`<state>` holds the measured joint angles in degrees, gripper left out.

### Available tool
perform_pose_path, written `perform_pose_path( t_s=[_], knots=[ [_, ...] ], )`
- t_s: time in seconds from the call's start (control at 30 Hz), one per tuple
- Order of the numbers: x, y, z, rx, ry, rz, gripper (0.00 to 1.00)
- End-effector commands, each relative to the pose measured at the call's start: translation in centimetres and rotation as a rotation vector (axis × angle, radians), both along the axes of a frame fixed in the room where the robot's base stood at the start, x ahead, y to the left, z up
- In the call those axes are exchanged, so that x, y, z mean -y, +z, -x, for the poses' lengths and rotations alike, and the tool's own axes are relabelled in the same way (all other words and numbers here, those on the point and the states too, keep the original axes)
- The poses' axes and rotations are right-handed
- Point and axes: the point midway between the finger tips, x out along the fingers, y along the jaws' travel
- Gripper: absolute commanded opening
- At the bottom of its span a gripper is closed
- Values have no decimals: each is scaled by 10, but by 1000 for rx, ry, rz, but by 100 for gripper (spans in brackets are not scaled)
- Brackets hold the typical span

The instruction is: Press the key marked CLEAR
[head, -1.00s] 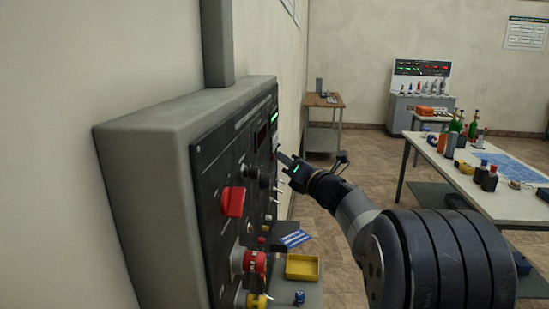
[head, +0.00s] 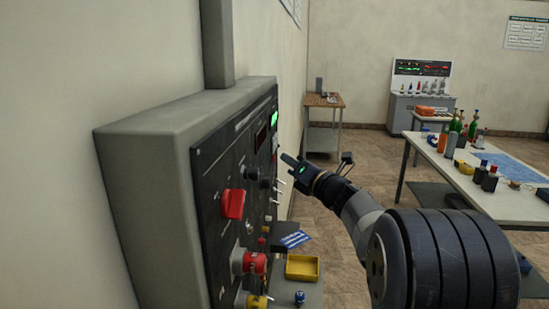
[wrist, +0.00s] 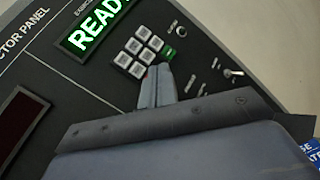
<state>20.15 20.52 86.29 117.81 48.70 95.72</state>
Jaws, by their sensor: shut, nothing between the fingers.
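In the wrist view the instructor panel (wrist: 85,98) carries a small keypad (wrist: 134,51) of pale keys under a green display (wrist: 97,22) that reads READY. A green key (wrist: 169,51) sits at the keypad's right corner. A small bit of red (wrist: 146,74) shows at the fingertips' left edge, mostly hidden. I cannot read the key markings, so I cannot tell which is CLEAR. My gripper (wrist: 158,72) is shut and empty, its tips over the keypad's lower edge in this view. In the head view my gripper (head: 286,157) is a little off the panel face (head: 222,165).
A red switch (head: 233,204), a red knob (head: 250,263) and several toggles project from the panel. A yellow tray (head: 302,267) is on a ledge below. A dark display (wrist: 19,127) sits left in the wrist view. A table (head: 430,160) stands to the right.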

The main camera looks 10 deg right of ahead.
Motion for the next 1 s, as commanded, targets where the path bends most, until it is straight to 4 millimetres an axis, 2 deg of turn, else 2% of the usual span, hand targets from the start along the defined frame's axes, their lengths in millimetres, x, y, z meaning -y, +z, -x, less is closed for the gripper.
perform_pose_path(
  t_s=[0.27, 0.7, 1.0],
  knots=[
    [5, 0, 2, -1, -1, 0, 0],
    [43, 0, 18, -2, -1, 1, 0],
    [46, -1, 19, -1, 0, 0, 0]
  ],
)
